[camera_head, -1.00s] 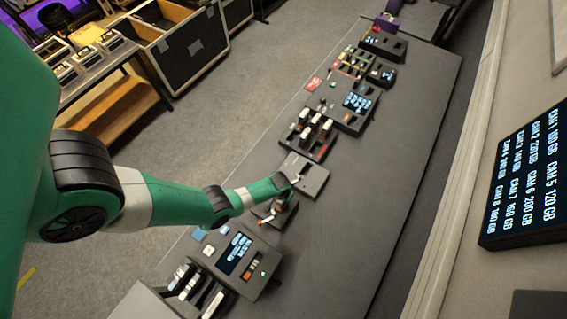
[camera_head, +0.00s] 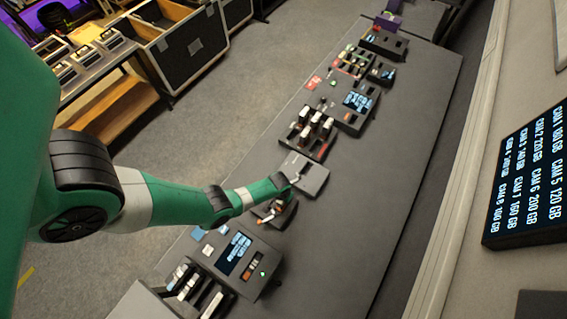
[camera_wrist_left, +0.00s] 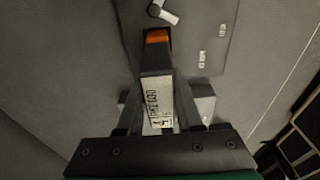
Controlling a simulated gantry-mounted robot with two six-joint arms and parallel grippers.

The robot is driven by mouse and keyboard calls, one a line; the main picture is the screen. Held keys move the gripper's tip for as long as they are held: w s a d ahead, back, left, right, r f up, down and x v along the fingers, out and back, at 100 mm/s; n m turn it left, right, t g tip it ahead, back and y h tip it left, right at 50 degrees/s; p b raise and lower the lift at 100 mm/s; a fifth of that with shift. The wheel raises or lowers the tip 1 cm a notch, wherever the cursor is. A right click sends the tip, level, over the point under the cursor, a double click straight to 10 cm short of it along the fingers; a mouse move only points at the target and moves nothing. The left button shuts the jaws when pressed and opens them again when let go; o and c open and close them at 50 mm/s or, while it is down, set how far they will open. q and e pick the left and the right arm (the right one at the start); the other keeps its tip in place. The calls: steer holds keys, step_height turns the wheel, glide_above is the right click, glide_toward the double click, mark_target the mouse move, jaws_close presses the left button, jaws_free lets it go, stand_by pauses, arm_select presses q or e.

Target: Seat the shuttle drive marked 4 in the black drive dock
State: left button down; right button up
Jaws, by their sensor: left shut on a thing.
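My left gripper (camera_wrist_left: 160,105) is shut on a dark drive (camera_wrist_left: 156,78) with a pale label, which shows in the left wrist view. The label's print is too blurred to read for certain. The drive's far end lies at the slot of the dark drive dock (camera_wrist_left: 205,45), where an orange piece (camera_wrist_left: 157,36) shows. I cannot tell how deep the drive sits. A white lever (camera_wrist_left: 163,13) stands on the dock beyond the slot. In the head view the left gripper (camera_head: 277,208) is low over the dock, partly hiding it. My right gripper is not in view.
A grey flat case (camera_head: 308,172) lies just beyond the dock. A rack of drives (camera_head: 313,132) stands farther along the bench. A unit with a lit screen (camera_head: 237,252) is nearer. The bench's right side (camera_head: 390,180) is clear. A wall display (camera_head: 525,180) lists CAM sizes.

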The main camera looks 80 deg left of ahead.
arm_select(q)
steer(key=shift+f+b, duration=1.1)
steer(key=shift+f, duration=0.05)
stand_by(0.3)
steer(key=shift+c, duration=0.8)
jaws_free()
steer(key=shift+r, duration=0.1)
step_height(320, 180, up, 8)
steer(key=p, duration=0.7)
steer(key=shift+f+p, duration=0.25)
steer(key=shift+p, duration=0.1)
steer(key=shift+f, duration=0.1)
